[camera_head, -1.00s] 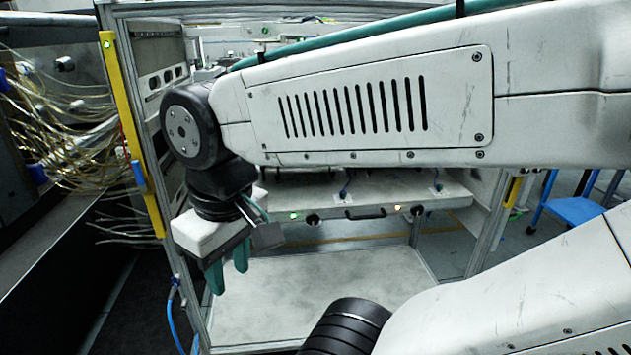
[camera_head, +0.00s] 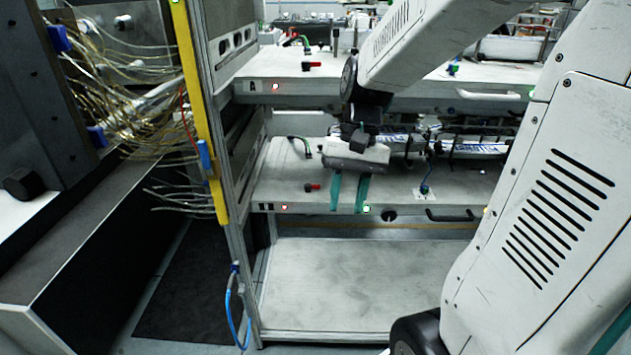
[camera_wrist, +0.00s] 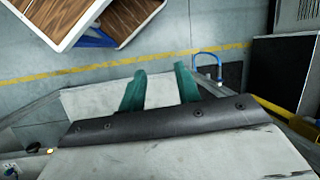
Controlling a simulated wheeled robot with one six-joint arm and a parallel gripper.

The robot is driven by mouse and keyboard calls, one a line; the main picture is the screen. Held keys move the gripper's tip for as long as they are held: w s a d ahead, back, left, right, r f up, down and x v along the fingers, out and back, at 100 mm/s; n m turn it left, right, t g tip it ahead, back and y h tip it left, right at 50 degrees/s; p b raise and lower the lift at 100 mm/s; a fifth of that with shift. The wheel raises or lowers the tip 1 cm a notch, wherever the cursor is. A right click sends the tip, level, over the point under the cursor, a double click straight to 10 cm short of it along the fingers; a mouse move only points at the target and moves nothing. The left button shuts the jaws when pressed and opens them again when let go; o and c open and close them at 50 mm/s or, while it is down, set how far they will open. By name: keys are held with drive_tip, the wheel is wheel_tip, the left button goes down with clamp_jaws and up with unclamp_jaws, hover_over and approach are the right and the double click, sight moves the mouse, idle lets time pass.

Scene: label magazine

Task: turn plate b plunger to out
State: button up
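Plate B, the lower pull-out plate (camera_head: 290,190), sits below plate A in the rack. A dark round knob (camera_head: 389,215), which looks like its plunger, is on its front edge, left of the dark handle (camera_head: 450,215). Whether it is in or out is too small to tell. My gripper (camera_head: 347,208) has two teal fingers pointing down, apart with nothing between them. In the head view it overlaps plate B's front edge, left of the knob; its depth from the plate is unclear. In the wrist view the gripper (camera_wrist: 160,72) also shows open and empty.
Plate A (camera_head: 300,72) lies above plate B. A red-and-black valve (camera_head: 312,187) is on plate B, and a green light (camera_head: 366,209) on its edge by my fingers. A yellow post (camera_head: 200,120) and cables stand left. The bottom shelf (camera_head: 330,290) is empty.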

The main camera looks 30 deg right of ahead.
drive_tip(key=w+d+f+m+y, duration=0.4)
drive_tip(key=w+d+f+m, duration=0.3)
drive_tip(key=w, duration=0.4)
drive_tip(key=m+t+y, duration=0.4)
drive_tip(key=m+t, duration=0.6)
drive_tip(key=m, duration=0.2)
approach(323, 191)
drive_tip(key=a+r, duration=0.1)
drive_tip(key=w+r, duration=0.1)
drive_tip(key=shift+a+r, duration=0.25)
drive_tip(key=shift+a, duration=0.15)
drive_tip(key=shift+w+a, duration=0.25)
drive_tip(key=x, duration=0.7)
drive_tip(key=shift+f, duration=0.1)
clamp_jaws()
